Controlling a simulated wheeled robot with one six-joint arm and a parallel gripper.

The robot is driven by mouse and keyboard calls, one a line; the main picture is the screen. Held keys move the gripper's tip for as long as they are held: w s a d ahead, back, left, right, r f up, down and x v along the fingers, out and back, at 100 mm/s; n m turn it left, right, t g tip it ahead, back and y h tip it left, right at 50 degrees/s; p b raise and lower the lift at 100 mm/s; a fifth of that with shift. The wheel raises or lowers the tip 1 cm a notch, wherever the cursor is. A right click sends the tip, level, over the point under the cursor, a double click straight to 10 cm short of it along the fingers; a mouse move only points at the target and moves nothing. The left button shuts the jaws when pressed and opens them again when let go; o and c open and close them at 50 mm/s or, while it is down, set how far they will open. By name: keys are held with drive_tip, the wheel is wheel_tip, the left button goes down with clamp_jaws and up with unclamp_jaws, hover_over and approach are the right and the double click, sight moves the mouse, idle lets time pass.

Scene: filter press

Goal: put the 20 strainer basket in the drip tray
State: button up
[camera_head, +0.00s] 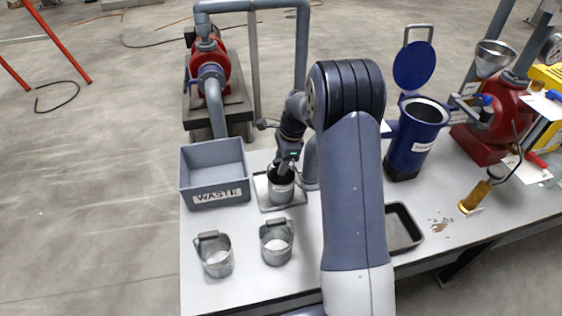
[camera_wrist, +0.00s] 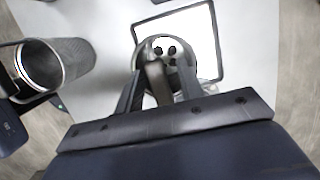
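A grey strainer basket (camera_head: 281,192) with a white label stands on or just above a shallow square tray (camera_head: 264,205). My gripper (camera_head: 285,168) reaches down to its top. In the wrist view the gripper (camera_wrist: 159,88) has a finger on each side of the basket's handle (camera_wrist: 157,72); whether the fingers press on it is unclear. The basket (camera_wrist: 149,46) shows dark spots inside, and the tray (camera_wrist: 216,40) has a dark rim and pale floor. Two more handled baskets stand nearer the front, one at left (camera_head: 216,262) and one at right (camera_head: 277,249). No number is readable.
A grey bin marked WASTE (camera_head: 212,160) stands left of the tray. A blue housing (camera_head: 410,150) with its lid raised stands right. A dark-rimmed rectangular tray (camera_head: 403,230) lies partly behind my arm. Brown crumbs (camera_head: 440,224) and a brass-coloured tool (camera_head: 475,196) lie further right.

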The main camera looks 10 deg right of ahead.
drive_tip(key=v, duration=1.2)
drive_tip(key=shift+p, duration=0.4)
drive_tip(key=shift+d+r, duration=0.1)
drive_tip(key=shift+r, duration=0.1)
idle(0.8)
